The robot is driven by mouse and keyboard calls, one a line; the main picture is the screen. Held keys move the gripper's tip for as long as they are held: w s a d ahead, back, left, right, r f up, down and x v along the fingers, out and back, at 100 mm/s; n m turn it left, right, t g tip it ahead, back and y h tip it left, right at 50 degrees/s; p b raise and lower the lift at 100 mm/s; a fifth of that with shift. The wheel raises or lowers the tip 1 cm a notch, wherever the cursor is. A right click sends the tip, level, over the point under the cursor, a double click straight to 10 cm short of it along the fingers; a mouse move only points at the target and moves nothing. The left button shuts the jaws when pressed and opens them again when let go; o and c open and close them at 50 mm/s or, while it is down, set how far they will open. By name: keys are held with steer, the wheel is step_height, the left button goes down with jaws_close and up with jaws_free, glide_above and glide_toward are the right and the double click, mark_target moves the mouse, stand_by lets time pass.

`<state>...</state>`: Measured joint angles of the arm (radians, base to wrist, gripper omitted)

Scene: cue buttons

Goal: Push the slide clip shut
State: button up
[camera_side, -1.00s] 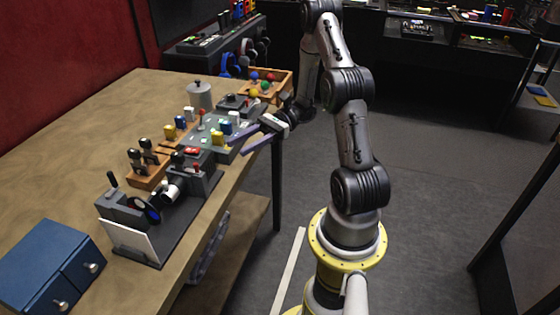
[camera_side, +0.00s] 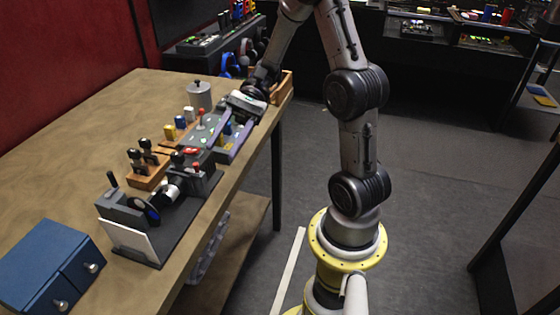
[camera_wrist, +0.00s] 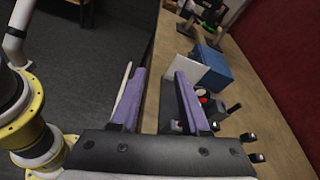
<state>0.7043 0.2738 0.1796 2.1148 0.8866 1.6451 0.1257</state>
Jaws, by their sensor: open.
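My gripper (camera_side: 220,148) is open, its two purple fingers spread over the grey panel (camera_side: 203,133) on the table's right side. In the wrist view the gripper (camera_wrist: 160,78) also shows a clear gap. I cannot tell for sure which piece is the slide clip. A grey bench device (camera_side: 180,222) with a dark lens and a white card (camera_side: 132,243) stands in front of the gripper.
A blue drawer box (camera_side: 45,262) stands at the front left. A wooden block with black-knobbed levers (camera_side: 147,172), a grey lidded canister (camera_side: 199,95) and a wooden tray (camera_side: 284,86) are on the table. The table's left part (camera_side: 90,135) is clear.

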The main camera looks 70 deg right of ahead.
steer(key=s+a+r+n+t+h, duration=0.1)
steer(key=s+a+n+h, duration=0.4)
steer(key=s+n+h, duration=0.7)
steer(key=shift+s+a+r+n, duration=0.15)
steer(key=shift+s+r+n, duration=0.15)
steer(key=shift+s+r, duration=0.3)
steer(key=shift+w, duration=0.1)
steer(key=d+t+h, duration=0.1)
steer(key=w+d+n+t+h, duration=0.1)
steer(key=d, duration=0.1)
steer(key=w+d+r+n+t, duration=0.1)
steer(key=shift+w+d+t+h, duration=0.1)
steer(key=shift+d+t+h, duration=0.2)
steer(key=shift+h, duration=0.1)
